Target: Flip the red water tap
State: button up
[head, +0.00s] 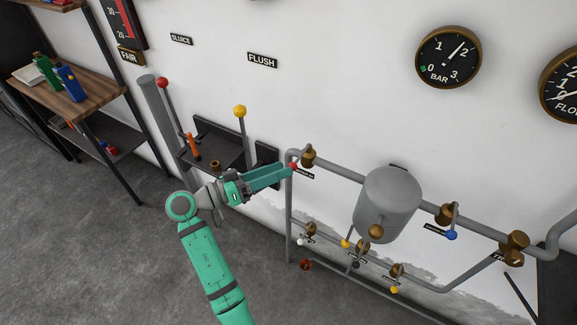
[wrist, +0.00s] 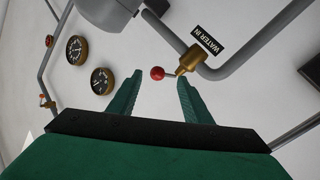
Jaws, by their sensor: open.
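The red water tap is a brass valve body on a grey pipe with a short lever ending in a red ball. In the head view the red ball (head: 292,166) is at the tips of my gripper (head: 290,172), just left of the brass body (head: 309,157). In the wrist view the red ball (wrist: 157,73) lies between and a little beyond the two green fingertips (wrist: 158,80) of my open gripper. The brass valve body (wrist: 190,61) is just ahead of the right finger, beside a "WATER IN" label (wrist: 207,41). I cannot tell whether the finger touches the lever.
A grey tank (head: 388,203) hangs right of the tap. A blue-knobbed valve (head: 451,235) and several lower valves sit on the pipes. Levers with red (head: 162,83) and yellow (head: 239,111) knobs stand left, near a dark wall shelf (head: 218,150). The floor at left is clear.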

jog(key=v, duration=0.6)
jog(key=shift+a, duration=0.1)
dwell(0.3)
